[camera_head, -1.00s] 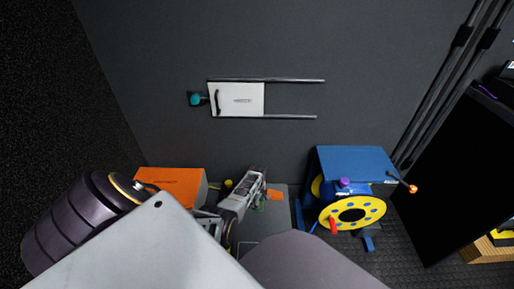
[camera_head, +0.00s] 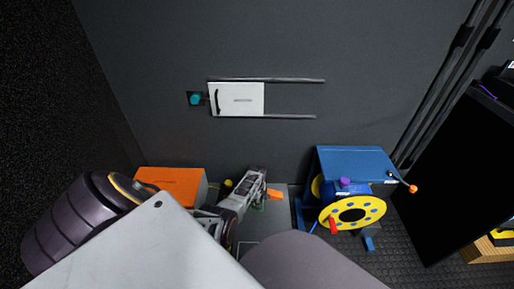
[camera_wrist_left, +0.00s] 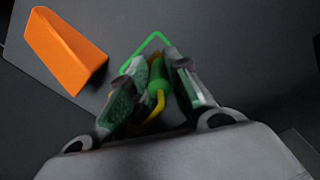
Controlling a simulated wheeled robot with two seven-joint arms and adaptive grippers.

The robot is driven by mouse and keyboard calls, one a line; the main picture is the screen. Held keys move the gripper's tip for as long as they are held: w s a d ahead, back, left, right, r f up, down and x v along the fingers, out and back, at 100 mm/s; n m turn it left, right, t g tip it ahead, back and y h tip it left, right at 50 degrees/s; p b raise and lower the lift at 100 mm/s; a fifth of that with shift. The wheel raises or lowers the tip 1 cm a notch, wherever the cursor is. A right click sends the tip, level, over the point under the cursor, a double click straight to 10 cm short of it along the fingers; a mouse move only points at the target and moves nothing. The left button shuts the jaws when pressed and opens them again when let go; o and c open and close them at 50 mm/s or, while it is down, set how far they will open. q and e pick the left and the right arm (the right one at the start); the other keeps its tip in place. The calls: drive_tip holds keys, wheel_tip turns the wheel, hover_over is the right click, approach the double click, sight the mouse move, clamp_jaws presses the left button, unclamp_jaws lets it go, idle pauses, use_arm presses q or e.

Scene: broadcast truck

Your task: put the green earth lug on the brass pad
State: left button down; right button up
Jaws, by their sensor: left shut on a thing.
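My left gripper (camera_head: 260,203) comes in from the left over a grey surface in the head view. In the left wrist view its two fingers (camera_wrist_left: 158,88) are closed around the green earth lug (camera_wrist_left: 158,84). A bright green loop (camera_wrist_left: 150,40) shows just beyond the fingertips, and a yellow wire-like piece (camera_wrist_left: 157,103) shows between the fingers. In the head view only a small bit of green shows beside the gripper. I cannot make out the brass pad in either view. My right gripper is not in view.
An orange wedge (camera_wrist_left: 65,48) lies left of the fingers in the wrist view. In the head view an orange box (camera_head: 175,184) stands left of the gripper, and a blue reel with a yellow disc (camera_head: 372,212) stands right. A white panel (camera_head: 240,100) is behind.

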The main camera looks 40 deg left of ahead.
use_arm(q)
drive_tip(key=shift+r, duration=0.15)
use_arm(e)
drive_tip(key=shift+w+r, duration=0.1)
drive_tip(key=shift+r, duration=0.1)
use_arm(q)
drive_tip(key=shift+r+p, duration=0.6)
drive_tip(key=shift+r, duration=0.1)
wheel_tip(320, 180, up, 2)
drive_tip(key=shift+r+p, duration=0.1)
drive_tip(key=shift+p, duration=0.7)
wheel_tip(320, 180, up, 4)
drive_tip(key=p, duration=0.2)
drive_tip(key=shift+r+p, duration=0.1)
drive_tip(key=shift+p, duration=0.3)
drive_tip(key=shift+r+p, duration=0.5)
drive_tip(key=shift+r, duration=0.45)
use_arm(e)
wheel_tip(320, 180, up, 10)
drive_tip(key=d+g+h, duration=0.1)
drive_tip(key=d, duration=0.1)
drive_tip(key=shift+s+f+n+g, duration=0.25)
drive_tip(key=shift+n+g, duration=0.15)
use_arm(q)
drive_tip(key=shift+w, duration=0.1)
